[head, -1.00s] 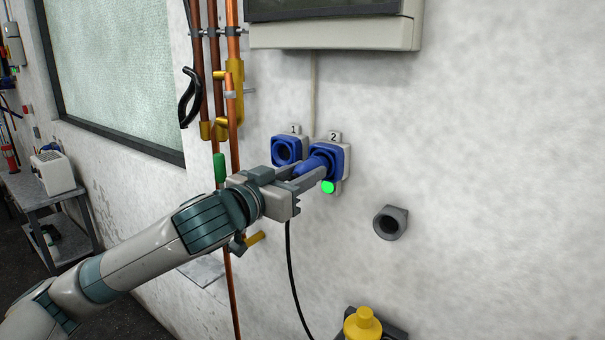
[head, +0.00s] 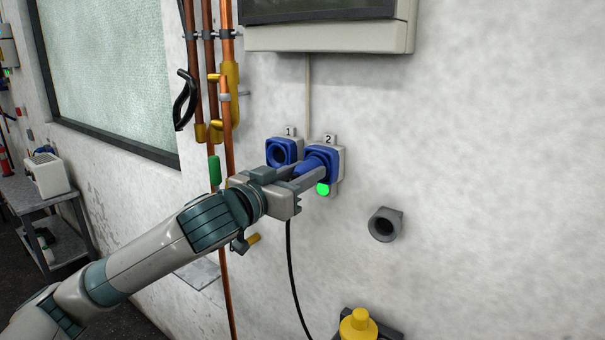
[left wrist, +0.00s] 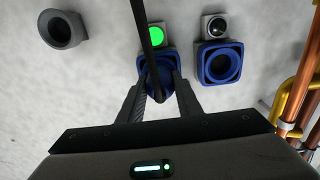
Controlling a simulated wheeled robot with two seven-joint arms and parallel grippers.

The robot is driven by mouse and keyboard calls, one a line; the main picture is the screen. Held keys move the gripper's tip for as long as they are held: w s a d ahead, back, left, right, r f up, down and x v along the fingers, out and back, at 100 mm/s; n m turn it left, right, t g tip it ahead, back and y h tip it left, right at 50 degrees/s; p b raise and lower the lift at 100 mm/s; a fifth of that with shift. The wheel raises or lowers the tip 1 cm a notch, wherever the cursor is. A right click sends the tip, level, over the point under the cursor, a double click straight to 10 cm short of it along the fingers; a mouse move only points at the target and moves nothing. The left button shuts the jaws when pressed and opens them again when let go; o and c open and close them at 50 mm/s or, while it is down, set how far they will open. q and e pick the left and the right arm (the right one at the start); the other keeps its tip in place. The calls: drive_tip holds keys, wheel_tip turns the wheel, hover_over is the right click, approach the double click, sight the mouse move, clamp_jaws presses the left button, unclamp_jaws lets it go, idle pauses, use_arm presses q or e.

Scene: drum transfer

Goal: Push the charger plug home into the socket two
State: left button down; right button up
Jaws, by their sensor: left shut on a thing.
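Socket two (head: 335,162) is a blue socket on the wall under the label 2, and a green light (head: 323,189) is lit below it. The blue charger plug (head: 313,163) sits in the mouth of socket two; how deep it is seated I cannot tell. My left gripper (head: 303,180) is shut on the plug, its fingers on either side of it. In the left wrist view the plug (left wrist: 158,88) is between the fingers, with a black cable crossing in front and the green light (left wrist: 156,37) beyond. My right gripper is not in view.
Empty blue socket one (head: 281,152) is just left of socket two. A grey round holder (head: 385,224) sticks out at lower right, with a yellow knob (head: 359,325) below. Copper pipes (head: 228,130) run down the wall at left. A grey box (head: 325,30) hangs above.

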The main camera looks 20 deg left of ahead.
use_arm(q)
drive_tip(key=shift+w+r, duration=0.1)
drive_tip(key=shift+w, duration=0.15)
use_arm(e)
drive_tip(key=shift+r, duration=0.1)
use_arm(q)
drive_tip(key=c, duration=1.3)
unclamp_jaws()
drive_tip(key=shift+d, duration=0.1)
drive_tip(key=shift+c, duration=0.2)
drive_tip(key=shift+o, duration=0.7)
drive_tip(key=shift+w, duration=0.15)
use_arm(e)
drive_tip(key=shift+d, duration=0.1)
